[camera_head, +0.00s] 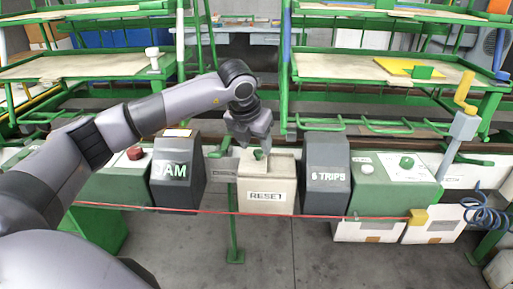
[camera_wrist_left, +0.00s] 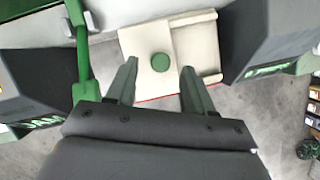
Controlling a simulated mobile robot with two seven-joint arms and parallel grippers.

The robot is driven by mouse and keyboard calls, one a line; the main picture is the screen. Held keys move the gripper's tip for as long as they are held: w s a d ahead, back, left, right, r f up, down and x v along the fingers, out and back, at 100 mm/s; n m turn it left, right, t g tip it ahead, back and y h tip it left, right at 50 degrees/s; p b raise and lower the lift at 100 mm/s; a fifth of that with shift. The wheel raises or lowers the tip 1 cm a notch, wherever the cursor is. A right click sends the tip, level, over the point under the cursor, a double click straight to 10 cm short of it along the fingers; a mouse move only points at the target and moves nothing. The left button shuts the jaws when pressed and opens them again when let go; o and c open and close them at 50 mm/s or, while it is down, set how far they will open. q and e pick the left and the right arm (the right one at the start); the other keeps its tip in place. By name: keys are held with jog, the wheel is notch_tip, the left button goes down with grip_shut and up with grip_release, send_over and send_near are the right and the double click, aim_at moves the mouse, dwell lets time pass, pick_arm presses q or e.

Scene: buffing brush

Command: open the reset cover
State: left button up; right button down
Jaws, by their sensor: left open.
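The beige box labelled RESET (camera_head: 267,197) stands in the middle of the row. A green round knob or button (camera_wrist_left: 160,62) sits on its pale top (camera_wrist_left: 138,42); I cannot tell whether this top is the cover itself. The head view also shows the green piece (camera_head: 258,155), partly behind my gripper. My left gripper (camera_head: 254,147) is open and empty, pointing down over the box top. In the left wrist view its two fingers (camera_wrist_left: 160,72) lie to either side of the green piece in the picture, apart from it. My right gripper is not in view.
A dark grey box marked "AM" (camera_head: 177,182) stands left and a "6 TRIPS" box (camera_head: 326,180) right, both close to the RESET box. A red cord (camera_head: 150,210) runs across the front. Green racks (camera_head: 390,70) rise behind. The floor in front is clear.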

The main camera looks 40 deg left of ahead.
aim_at(277, 167)
pick_arm(q)
jog(key=shift+x, duration=1)
grip_shut()
jog(key=shift+w+d, duration=0.5)
jog(key=shift+d, duration=0.3)
jog(key=shift+w+d, duration=0.45)
jog(key=shift+d, duration=0.3)
jog(key=shift+w+d, duration=0.5)
jog(key=shift+d, duration=0.3)
grip_release()
